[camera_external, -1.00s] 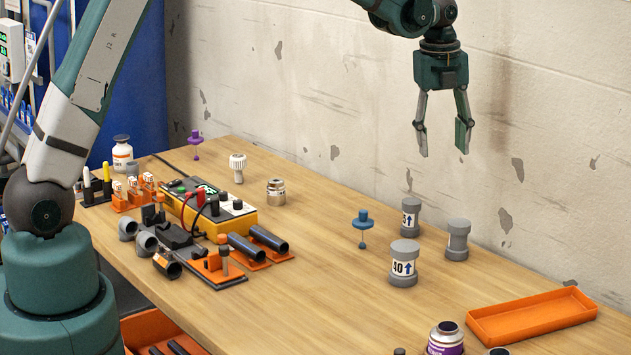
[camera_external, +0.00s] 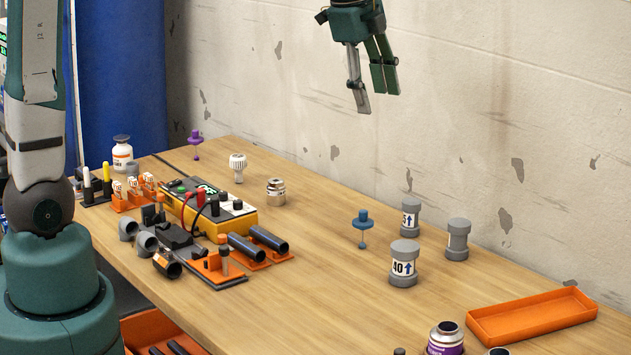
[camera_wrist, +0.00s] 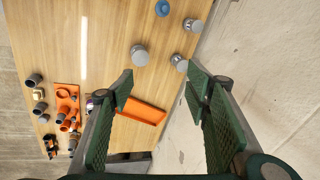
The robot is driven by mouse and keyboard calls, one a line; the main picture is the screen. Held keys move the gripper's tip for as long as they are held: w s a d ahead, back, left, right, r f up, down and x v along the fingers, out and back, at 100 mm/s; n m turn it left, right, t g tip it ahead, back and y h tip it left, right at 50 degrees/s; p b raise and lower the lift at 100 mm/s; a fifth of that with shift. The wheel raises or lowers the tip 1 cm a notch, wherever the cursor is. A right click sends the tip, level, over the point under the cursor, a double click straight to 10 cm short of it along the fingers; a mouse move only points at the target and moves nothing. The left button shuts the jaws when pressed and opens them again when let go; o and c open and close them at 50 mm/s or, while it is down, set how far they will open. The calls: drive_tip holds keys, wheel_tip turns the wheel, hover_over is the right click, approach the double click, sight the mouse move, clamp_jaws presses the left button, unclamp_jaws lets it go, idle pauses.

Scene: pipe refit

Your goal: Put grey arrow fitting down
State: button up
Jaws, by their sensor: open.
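Several grey fittings with white labels stand upright on the wooden table. My gripper (camera_external: 378,104) is open and empty, high above the table near the wall, well clear of the fittings. It also shows open in the wrist view (camera_wrist: 160,85).
An orange tray (camera_external: 530,318) lies empty at the right. A blue spindle-like part (camera_external: 362,228) stands left of the fittings. A yellow meter (camera_external: 208,207) and dark pipe pieces crowd the left. The table between is clear.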

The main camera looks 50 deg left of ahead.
drive_tip(key=s+a+f+n+t, duration=0.1)
drive_tip(key=s+n, duration=0.6)
drive_tip(key=s, duration=0.8)
drive_tip(key=s+a+n+t, duration=0.3)
drive_tip(key=s+n, duration=0.5)
drive_tip(key=s, duration=0.7)
drive_tip(key=shift+s+a+f, duration=0.35)
drive_tip(key=shift+a+f, duration=0.05)
drive_tip(key=shift+a, duration=0.4)
wheel_tip(320, 180, down, 18)
drive_tip(key=b, duration=1.8)
drive_tip(key=shift+o, duration=1.1)
